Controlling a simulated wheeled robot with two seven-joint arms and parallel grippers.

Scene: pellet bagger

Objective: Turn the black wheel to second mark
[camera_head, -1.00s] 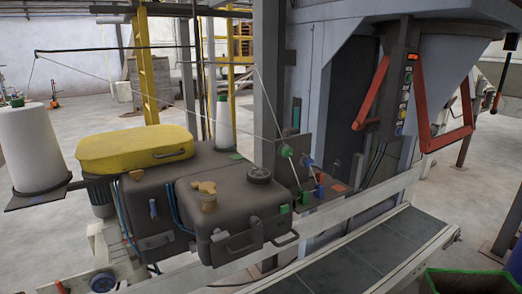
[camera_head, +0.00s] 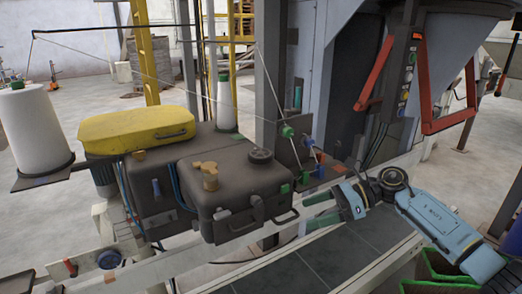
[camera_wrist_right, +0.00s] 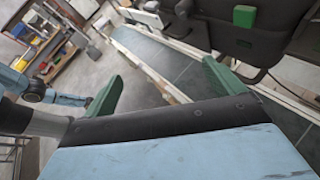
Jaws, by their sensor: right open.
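The black wheel (camera_head: 260,155) is a small round knob lying flat on top of the dark grey machine housing (camera_head: 235,187). I cannot make out any marks around it. My right gripper (camera_head: 307,211) has come in from the right, with its two green fingers pointing left over the conveyor. It is open and empty, to the right of and lower in the picture than the wheel, clear of it. In the right wrist view the green fingers (camera_wrist_right: 162,80) are spread wide, with the conveyor between them. The wheel does not show there. My left gripper is not in view.
A tan knob (camera_head: 209,176) stands on the housing left of the wheel. A yellow cover (camera_head: 138,130) lies behind. Green and blue guides (camera_head: 309,150) and a thread stand right of the wheel. A housing handle (camera_head: 286,217) juts out near my gripper.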

